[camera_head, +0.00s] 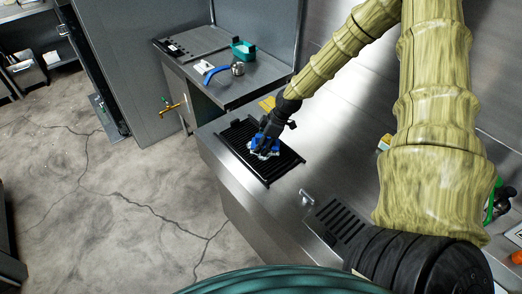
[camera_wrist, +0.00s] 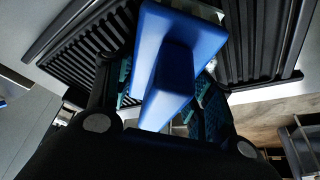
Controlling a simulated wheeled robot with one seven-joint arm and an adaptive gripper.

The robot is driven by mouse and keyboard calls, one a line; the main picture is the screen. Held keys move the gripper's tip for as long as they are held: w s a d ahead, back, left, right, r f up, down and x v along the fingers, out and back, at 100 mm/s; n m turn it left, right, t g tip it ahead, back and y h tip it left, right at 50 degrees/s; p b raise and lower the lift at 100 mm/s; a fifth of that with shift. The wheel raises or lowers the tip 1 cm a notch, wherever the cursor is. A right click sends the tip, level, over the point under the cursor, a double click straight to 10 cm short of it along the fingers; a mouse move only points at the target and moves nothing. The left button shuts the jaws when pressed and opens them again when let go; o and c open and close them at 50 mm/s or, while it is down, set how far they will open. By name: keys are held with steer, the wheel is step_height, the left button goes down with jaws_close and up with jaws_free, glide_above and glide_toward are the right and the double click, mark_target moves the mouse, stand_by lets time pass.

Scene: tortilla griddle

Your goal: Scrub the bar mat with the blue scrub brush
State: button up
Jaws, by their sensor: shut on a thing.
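The black ribbed bar mat (camera_head: 286,167) lies on the steel counter near its front edge. My gripper (camera_head: 264,143) is over the middle of the mat, pointing down, and is shut on the blue scrub brush (camera_head: 256,151). In the wrist view the blue brush handle (camera_wrist: 174,62) sits between the fingers of my gripper (camera_wrist: 165,95). The brush's pale bristle side shows at the mat in the head view; whether it touches the mat I cannot tell. The mat's ribs (camera_wrist: 84,52) show on both sides of the brush in the wrist view.
A yellow item (camera_head: 267,103) lies behind the mat. A small metal handle (camera_head: 306,197) and a black slotted grate (camera_head: 341,218) are on the counter to the right. A lower side counter holds a teal container (camera_head: 243,50), a blue curved item (camera_head: 215,74) and a metal pot (camera_head: 238,69).

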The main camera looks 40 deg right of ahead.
mark_target(260, 134)
steer(key=shift+w+f+b, duration=0.15)
steer(key=shift+w+b, duration=0.2)
steer(key=shift+w, duration=0.45)
steer(key=shift+s, duration=0.2)
steer(key=shift+p, duration=0.3)
steer(key=shift+r, duration=0.4)
steer(key=shift+r+p, duration=1.6)
steer(key=shift+r, duration=0.6)
